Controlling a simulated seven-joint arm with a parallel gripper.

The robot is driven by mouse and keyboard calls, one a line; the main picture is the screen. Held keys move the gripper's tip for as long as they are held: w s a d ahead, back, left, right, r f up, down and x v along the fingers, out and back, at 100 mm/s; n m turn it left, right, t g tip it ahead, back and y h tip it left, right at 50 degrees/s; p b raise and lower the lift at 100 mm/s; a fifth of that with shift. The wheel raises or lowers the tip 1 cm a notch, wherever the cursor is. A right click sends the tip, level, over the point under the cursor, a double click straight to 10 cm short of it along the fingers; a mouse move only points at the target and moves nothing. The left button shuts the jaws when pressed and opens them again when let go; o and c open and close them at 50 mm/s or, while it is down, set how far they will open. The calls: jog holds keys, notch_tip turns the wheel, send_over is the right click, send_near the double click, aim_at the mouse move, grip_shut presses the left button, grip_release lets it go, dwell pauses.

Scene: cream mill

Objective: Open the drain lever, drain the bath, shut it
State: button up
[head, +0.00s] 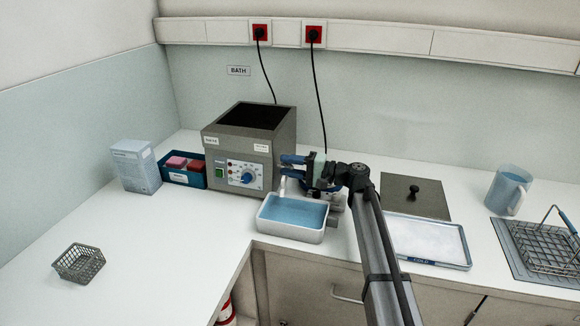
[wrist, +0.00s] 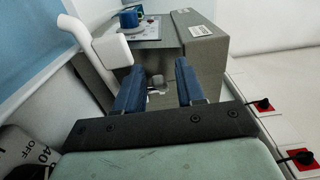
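The grey bath (head: 232,148) stands at the back with a dial and switch on its front panel. A white spout (wrist: 110,48) comes off it; in the head view its end shows above a white tray (head: 291,232) holding blue liquid (head: 293,211). My gripper (head: 294,172) is beside the bath's right front, fingers pointing left towards it. In the wrist view its blue fingers (wrist: 160,88) are apart, with a small grey part visible in the gap. I cannot tell whether that part is the drain lever. Much of the drain area is hidden by my gripper in the head view.
A blue rack with pink blocks (head: 183,169) and a carton (head: 136,166) stand left of the bath. A wire basket (head: 79,262) sits at front left. A flat lid (head: 414,195), a cold tray (head: 428,240) and a jug (head: 508,190) are at right. The left counter is mostly clear.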

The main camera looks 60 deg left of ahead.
jog(key=v, duration=1.4)
jog(key=shift+s, duration=0.1)
jog(key=shift+w+d, duration=0.5)
jog(key=x, duration=1.3)
jog(key=shift+s+a, duration=0.2)
jog(key=shift+a, duration=0.1)
jog(key=shift+c, duration=0.2)
grip_shut()
